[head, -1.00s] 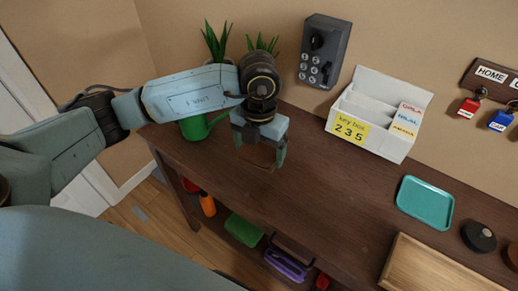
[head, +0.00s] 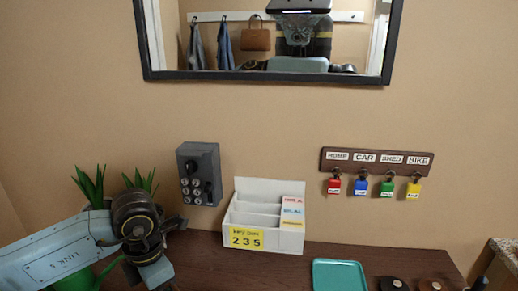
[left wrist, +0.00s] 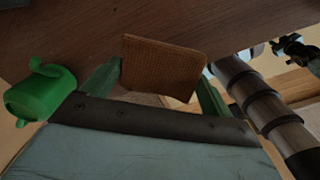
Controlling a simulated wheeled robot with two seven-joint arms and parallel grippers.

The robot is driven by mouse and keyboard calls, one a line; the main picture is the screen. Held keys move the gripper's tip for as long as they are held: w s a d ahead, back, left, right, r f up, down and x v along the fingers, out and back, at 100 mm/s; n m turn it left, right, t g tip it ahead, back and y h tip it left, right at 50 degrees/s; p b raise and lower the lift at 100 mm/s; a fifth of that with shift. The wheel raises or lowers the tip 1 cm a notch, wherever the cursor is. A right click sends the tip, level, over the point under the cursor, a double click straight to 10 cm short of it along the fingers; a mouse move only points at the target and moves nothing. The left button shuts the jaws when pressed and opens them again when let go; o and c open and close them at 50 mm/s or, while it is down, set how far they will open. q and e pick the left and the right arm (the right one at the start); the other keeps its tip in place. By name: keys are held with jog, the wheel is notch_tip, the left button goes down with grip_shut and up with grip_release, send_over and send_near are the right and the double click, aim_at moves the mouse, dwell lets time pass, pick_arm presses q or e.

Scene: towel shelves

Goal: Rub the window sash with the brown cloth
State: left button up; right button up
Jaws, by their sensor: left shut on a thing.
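The brown cloth (left wrist: 165,62), a flat textured square, shows in the left wrist view. My left gripper (left wrist: 157,84) is shut on it, one green finger at each side. In the head view the left gripper (head: 150,275) is at the lower left, cut off by the bottom edge; the cloth does not show there. No window sash can be made out. A dark-framed mirror (head: 265,80), reflecting my head and a coat rail, hangs on the wall at the top.
A green watering can (left wrist: 40,95) is left of the gripper. A grey wall box (head: 199,173) and a key rack (head: 376,161) hang above.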

pick_arm(q)
jog(key=m, duration=0.3)
jog(key=shift+w+r, duration=0.1)
jog(key=shift+r, duration=0.2)
jog(key=m, duration=0.5)
jog(key=shift+r, duration=0.35)
jog(key=m, duration=0.3)
jog(key=r+m, duration=0.1)
jog(key=m, duration=0.2)
jog(key=shift+w, duration=0.15)
jog(key=m, duration=0.4)
jog(key=r+m, duration=0.1)
jog(key=m, duration=0.1)
jog(key=shift+w+m, duration=0.1)
jog(key=shift+m, duration=0.2)
jog(key=m, duration=0.6)
jog(key=shift+r, duration=0.35)
jog(key=shift+a, duration=0.15)
